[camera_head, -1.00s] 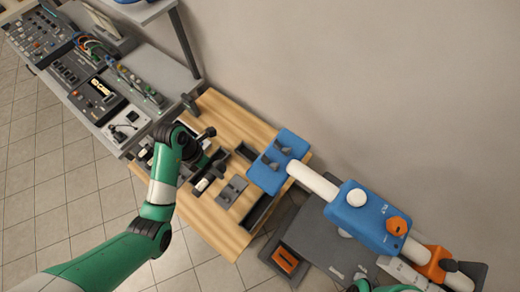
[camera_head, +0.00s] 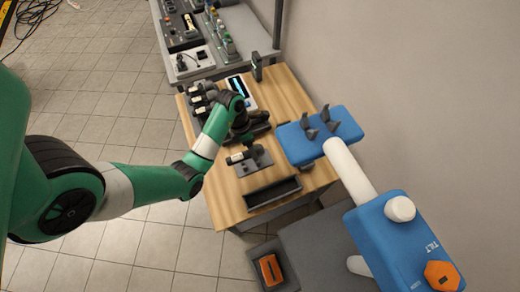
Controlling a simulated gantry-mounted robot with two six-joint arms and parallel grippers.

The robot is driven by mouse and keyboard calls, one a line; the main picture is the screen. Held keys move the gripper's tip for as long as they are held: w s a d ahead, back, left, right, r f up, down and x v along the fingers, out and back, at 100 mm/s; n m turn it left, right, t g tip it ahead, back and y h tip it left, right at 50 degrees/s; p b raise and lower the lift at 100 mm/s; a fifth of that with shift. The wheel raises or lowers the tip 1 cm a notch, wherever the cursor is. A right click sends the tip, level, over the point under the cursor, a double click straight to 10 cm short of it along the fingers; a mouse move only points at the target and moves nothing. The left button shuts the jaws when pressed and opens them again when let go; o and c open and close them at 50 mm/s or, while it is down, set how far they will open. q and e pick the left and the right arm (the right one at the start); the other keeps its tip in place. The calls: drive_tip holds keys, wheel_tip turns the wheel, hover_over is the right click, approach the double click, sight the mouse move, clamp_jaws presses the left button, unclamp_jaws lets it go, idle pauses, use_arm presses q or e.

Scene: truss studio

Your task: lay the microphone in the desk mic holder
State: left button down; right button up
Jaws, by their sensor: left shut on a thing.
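My left gripper (camera_head: 250,138) reaches over the wooden table and is shut on the microphone (camera_head: 237,157), a dark body with a white band. The gripper and wrist cover part of it. The microphone lies sideways at the left part of the grey desk mic holder (camera_head: 262,161). I cannot tell from this view whether it touches the holder or hangs just above it. My right gripper is out of view.
Several similar dark items with white bands (camera_head: 197,100) stand at the table's left edge. A white device with a screen (camera_head: 239,90) is behind. A dark tray (camera_head: 272,193) lies in front. A blue fixture marked TILT (camera_head: 399,245) overhangs the right side.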

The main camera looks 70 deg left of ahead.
use_arm(q)
drive_tip(key=f+b, duration=0.1)
drive_tip(key=w+f+b, duration=0.1)
drive_tip(key=f, duration=0.1)
drive_tip(key=w+f+b, duration=0.1)
drive_tip(key=shift+a+f, duration=0.15)
drive_tip(key=shift+a, duration=0.25)
drive_tip(key=shift+w+a+f+b, duration=0.1)
drive_tip(key=shift+w+f+b, duration=0.1)
drive_tip(key=shift+w+b, duration=0.2)
drive_tip(key=shift+w+r, duration=0.1)
drive_tip(key=shift+w, duration=0.05)
drive_tip(key=f+b, duration=0.2)
drive_tip(key=f, duration=0.1)
drive_tip(key=shift+w+a+f, duration=0.2)
drive_tip(key=shift+w+f, duration=0.05)
drive_tip(key=shift+w, duration=0.15)
drive_tip(key=shift+f, duration=0.3)
drive_tip(key=shift+s, duration=0.1)
drive_tip(key=shift+r, duration=0.1)
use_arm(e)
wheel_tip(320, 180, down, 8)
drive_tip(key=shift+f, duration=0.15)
